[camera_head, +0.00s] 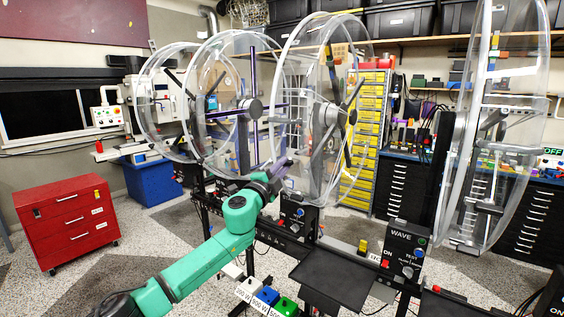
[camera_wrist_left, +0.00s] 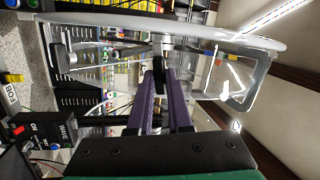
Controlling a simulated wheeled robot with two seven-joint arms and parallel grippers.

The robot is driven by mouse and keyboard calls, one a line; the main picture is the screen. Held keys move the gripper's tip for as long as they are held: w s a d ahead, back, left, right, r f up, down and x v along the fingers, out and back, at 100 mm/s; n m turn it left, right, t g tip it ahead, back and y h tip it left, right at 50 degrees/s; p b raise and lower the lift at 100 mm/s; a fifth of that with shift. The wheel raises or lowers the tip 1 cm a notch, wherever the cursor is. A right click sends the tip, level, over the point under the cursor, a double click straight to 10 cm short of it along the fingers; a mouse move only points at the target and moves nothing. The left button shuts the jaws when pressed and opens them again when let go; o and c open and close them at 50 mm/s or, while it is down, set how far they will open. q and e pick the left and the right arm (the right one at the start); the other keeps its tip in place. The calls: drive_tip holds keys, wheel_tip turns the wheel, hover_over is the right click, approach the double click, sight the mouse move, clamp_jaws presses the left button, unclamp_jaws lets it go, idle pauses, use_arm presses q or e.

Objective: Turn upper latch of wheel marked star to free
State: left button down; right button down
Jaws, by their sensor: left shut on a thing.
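Large clear acrylic wheels stand in a row on a dark rail in the head view. My left arm reaches up to the middle wheel (camera_head: 349,168). My left gripper (camera_head: 285,165) is at the lower left side of this wheel. In the left wrist view, its purple fingers (camera_wrist_left: 160,70) are shut on a small dark part, seemingly a latch, mostly hidden between them. The clear rim (camera_wrist_left: 200,22) arches beyond the fingers. I cannot read a star mark on any wheel. The label on the control box (camera_head: 298,213) below the middle wheel is hidden. My right gripper is not in view.
A box marked WAVE (camera_head: 403,250) stands below the right wheel (camera_head: 540,100). A dark tray (camera_head: 335,278) sits in front of the rail. A red drawer cabinet (camera_head: 68,222) stands at the left. Other clear wheels (camera_head: 150,90) stand close by on the left.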

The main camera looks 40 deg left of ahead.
use_arm(q)
drive_tip(key=shift+r+n+p, duration=0.1)
drive_tip(key=shift+n+p, duration=0.35)
drive_tip(key=shift+n, duration=0.65)
drive_tip(key=shift+r, duration=0.1)
drive_tip(key=n+h+p, duration=0.1)
drive_tip(key=n+p, duration=0.2)
drive_tip(key=n, duration=0.1)
drive_tip(key=shift+a+g, duration=0.1)
drive_tip(key=shift+g, duration=0.2)
drive_tip(key=shift+r+p, duration=0.1)
drive_tip(key=shift+p, duration=0.2)
